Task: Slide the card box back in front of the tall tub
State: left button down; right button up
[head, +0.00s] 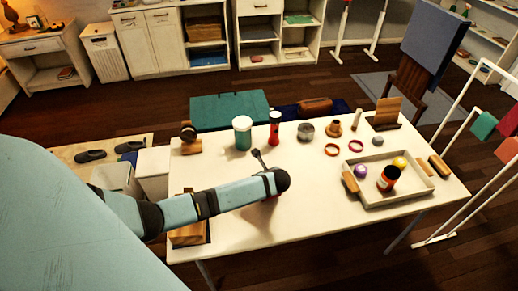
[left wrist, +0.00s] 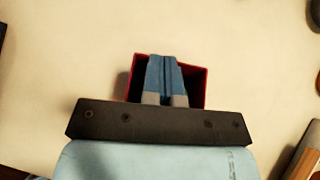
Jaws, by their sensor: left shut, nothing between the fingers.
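A small red open box (left wrist: 195,86) with a dark inside, which I take to be the card box, lies under my left gripper (left wrist: 165,62) in the left wrist view. The two blue fingers are shut with nothing between them and overlap the box's opening; I cannot tell whether they touch it. In the head view my left forearm and wrist hide most of the box on the white table. A teal tub with a white lid (head: 243,134) and a slimmer red container (head: 275,129) stand upright behind the wrist; I cannot tell which is the tall tub. My right gripper is not in view.
On the white table (head: 300,215), a grey can (head: 306,130) and two rings are at the back. A shallow tray (head: 410,197) with several items is at the right. Wooden blocks (head: 188,233) lie at the left edge. The front middle is clear.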

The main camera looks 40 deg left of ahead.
pick_arm(q)
jog(key=w+a, duration=0.2)
jog(key=a, duration=0.3)
jog(key=w+a, duration=0.3)
jog(key=a, duration=0.1)
jog(key=w+a, duration=0.2)
jog(key=a, duration=0.3)
jog(key=shift+w+a, duration=0.15)
jog(key=shift+a, duration=0.15)
jog(key=shift+w+a+b, duration=0.2)
jog(key=shift+a+b, duration=0.1)
jog(key=shift+r, duration=0.15)
